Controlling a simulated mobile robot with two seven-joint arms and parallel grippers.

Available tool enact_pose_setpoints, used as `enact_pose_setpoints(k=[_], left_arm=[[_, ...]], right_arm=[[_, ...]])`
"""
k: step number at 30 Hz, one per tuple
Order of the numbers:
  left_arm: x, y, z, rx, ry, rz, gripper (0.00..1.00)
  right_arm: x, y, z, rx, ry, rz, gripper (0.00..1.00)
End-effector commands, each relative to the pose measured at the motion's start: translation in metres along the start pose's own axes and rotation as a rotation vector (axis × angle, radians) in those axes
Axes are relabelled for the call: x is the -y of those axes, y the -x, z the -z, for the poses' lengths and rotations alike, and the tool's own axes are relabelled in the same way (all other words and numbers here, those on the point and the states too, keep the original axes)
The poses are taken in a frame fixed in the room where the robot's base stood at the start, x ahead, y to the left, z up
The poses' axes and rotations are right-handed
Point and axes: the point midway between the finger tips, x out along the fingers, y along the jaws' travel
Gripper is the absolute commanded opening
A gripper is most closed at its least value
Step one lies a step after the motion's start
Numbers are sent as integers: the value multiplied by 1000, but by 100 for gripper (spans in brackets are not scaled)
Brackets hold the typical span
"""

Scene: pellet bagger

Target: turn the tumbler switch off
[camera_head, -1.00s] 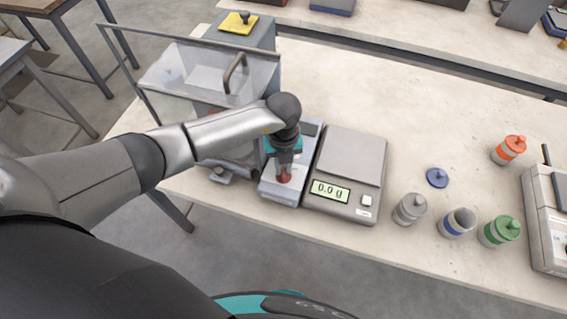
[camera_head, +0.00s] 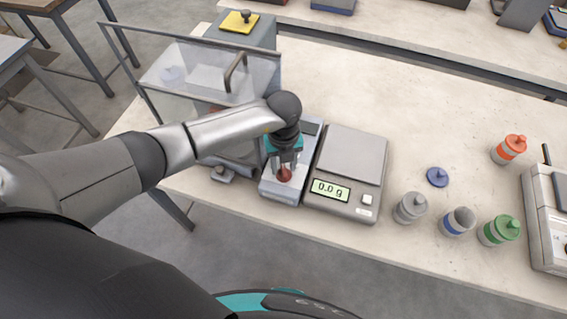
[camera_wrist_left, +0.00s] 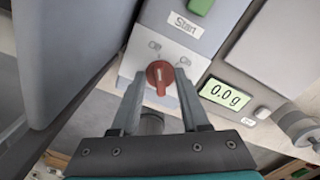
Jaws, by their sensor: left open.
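The tumbler switch is a red knob (camera_wrist_left: 160,78) on a pale panel of the grey control box (camera_head: 270,190). In the head view the red knob (camera_head: 285,174) shows just below my left gripper (camera_head: 284,167). In the left wrist view the fingers of my left gripper (camera_wrist_left: 160,72) are apart, one on each side of the knob. I cannot tell whether either finger touches it. The knob's narrow handle runs roughly up and down in that view. Two small labels beside it are too small to read surely. My right gripper is not in view.
A scale (camera_head: 350,160) reading 0.0 g stands close right of the box. A green button (camera_wrist_left: 201,6) marked Start lies above the knob in the wrist view. A clear-fronted machine (camera_head: 215,75) stands behind left. Several jars, including a green one (camera_head: 499,231), stand farther right.

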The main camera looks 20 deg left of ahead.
Motion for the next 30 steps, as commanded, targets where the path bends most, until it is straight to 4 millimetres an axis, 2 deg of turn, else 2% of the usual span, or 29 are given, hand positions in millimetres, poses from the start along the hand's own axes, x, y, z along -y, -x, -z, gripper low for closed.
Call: enact_pose_setpoints(k=[5, 11, 24, 30], left_arm=[[0, 1, 0, 0, -1, 0, 45], [0, 20, 0, 1, -1, 3, 45], [0, 115, -1, 4, -1, 2, 45], [0, 144, -1, 2, 1, 2, 45]], right_arm=[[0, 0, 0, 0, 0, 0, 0], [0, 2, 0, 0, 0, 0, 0], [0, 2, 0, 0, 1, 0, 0], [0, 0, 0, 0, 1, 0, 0]])
